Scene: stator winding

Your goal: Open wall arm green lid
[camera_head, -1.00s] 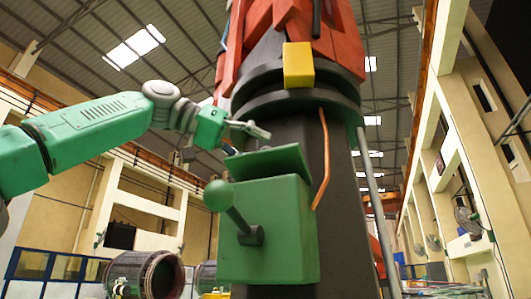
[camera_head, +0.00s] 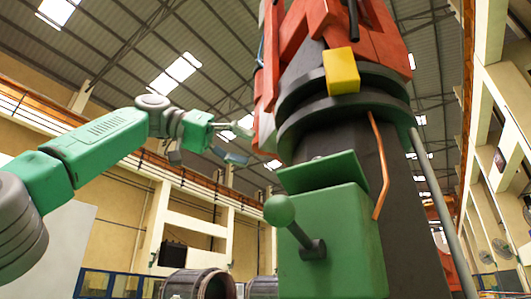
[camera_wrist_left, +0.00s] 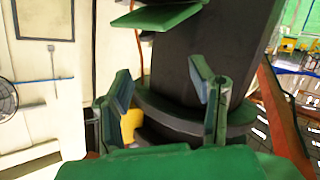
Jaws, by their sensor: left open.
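The green box (camera_head: 335,245) is fixed to the dark column, with a ball-ended green lever (camera_head: 279,210) on its front. Its green lid (camera_head: 317,172) is a tilted plate raised at the box top, so a gap shows beneath it. My left gripper (camera_head: 236,142) is open and empty, up and to the left of the lid and apart from it. In the left wrist view, the two fingers (camera_wrist_left: 160,72) are spread with the dark column behind them, and a green plate, likely the lid (camera_wrist_left: 158,17), shows at the top edge. My right gripper is out of view.
The dark column (camera_head: 340,137) carries wide black rings, a yellow block (camera_head: 341,71) and red structure above. A copper-coloured pipe (camera_head: 379,165) runs beside the box. Open air lies left of the box, below my left arm.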

